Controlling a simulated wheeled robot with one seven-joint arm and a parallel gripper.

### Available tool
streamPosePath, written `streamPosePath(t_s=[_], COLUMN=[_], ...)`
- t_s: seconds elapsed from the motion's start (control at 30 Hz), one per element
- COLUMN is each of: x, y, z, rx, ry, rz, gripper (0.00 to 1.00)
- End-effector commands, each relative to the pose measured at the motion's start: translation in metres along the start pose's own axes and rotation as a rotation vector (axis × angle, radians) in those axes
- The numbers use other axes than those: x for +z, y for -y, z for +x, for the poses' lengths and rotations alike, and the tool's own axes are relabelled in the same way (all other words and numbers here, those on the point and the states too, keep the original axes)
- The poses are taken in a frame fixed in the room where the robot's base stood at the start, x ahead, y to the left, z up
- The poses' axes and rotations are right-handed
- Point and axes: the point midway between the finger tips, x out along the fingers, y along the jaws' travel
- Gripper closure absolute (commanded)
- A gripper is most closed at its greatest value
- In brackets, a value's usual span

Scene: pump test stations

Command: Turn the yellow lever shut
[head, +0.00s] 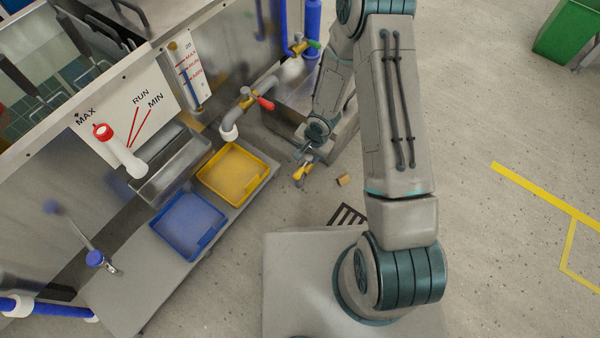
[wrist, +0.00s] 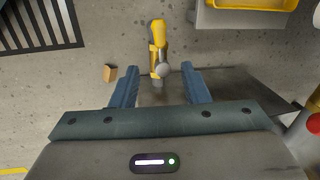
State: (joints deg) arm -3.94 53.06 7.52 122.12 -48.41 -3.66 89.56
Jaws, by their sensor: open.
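The yellow lever (wrist: 158,32) shows in the wrist view, standing on a grey metal fitting (wrist: 162,69) with a rounded end. In the head view the yellow lever (head: 302,172) is small, just below my gripper (head: 301,157). My gripper (wrist: 160,71) is open and empty, one blue finger on each side of the fitting in the picture. The yellow part lies beyond the fingertips. I see no contact, and I cannot tell the gap in depth.
A red-handled valve (head: 264,102) and a green-handled valve (head: 305,46) sit on pipes behind. A yellow tray (head: 264,163) and a blue tray (head: 188,226) are to the left. A small tan block (head: 343,180) and a floor grate (head: 348,215) lie near.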

Motion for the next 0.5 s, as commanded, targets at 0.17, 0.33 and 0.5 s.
streamPosePath(t_s=[0.17,0.33,0.5], x=[0.001,0.001,0.001], y=[-0.001,-0.002,-0.002], z=[0.03,0.069,0.102], rx=[0.002,0.003,0.003], ry=[0.001,0.001,0.0], rz=[-0.002,-0.003,-0.003], gripper=[0.59,0.59,0.59])
